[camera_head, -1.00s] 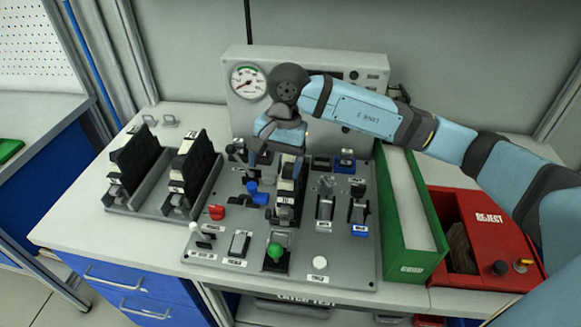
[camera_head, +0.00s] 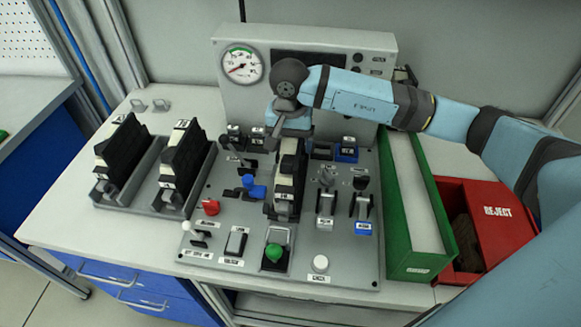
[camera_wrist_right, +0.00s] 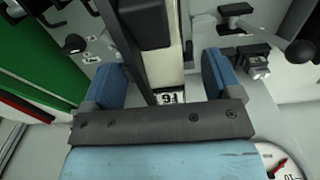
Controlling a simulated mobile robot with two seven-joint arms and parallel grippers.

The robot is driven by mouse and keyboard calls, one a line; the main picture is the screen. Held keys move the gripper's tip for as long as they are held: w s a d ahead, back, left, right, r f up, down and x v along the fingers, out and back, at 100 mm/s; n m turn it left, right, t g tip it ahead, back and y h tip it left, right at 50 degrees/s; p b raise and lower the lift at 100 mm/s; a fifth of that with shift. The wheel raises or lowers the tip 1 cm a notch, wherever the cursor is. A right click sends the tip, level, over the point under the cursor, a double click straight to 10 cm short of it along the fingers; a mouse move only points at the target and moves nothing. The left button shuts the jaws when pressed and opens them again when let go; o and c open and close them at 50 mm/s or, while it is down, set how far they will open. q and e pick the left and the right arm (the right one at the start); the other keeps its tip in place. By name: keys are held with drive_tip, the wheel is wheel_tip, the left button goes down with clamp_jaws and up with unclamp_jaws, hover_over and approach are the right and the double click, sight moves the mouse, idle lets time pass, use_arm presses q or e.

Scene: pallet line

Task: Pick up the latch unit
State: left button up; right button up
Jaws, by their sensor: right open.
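A latch unit (camera_head: 287,180), black and cream with small white labels, stands on the grey test panel (camera_head: 215,262). In the right wrist view the latch unit (camera_wrist_right: 168,66) runs between the two blue fingers of my right gripper (camera_wrist_right: 163,78). The gripper is open, with gaps visible beside the unit. In the head view my right gripper (camera_head: 288,130) is at the far end of this unit, its fingertips partly hidden. Two similar latch units (camera_head: 126,150) (camera_head: 185,155) stand in grey holders at the left. My left gripper is not in view.
A gauge box (camera_head: 305,50) stands close behind the gripper. Levers and a green knob (camera_head: 274,252) surround the unit on the panel. A green bin (camera_head: 398,225) and a red reject bin (camera_head: 500,215) stand to the right. The table's front left is clear.

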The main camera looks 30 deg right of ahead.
sight(291, 148)
drive_tip(key=shift+f, duration=0.35)
drive_tip(key=f, duration=0.3)
drive_tip(key=f+p, duration=0.1)
drive_tip(key=shift+w+d+f, duration=0.1)
drive_tip(key=shift+d+f, duration=0.15)
drive_tip(key=c, duration=1.5)
drive_tip(key=shift+r, duration=0.2)
drive_tip(key=shift+c, duration=0.2)
wheel_tip(291, 148, up, 20)
drive_tip(key=b, duration=0.1)
drive_tip(key=shift+b, duration=0.4)
drive_tip(key=shift+f, duration=0.2)
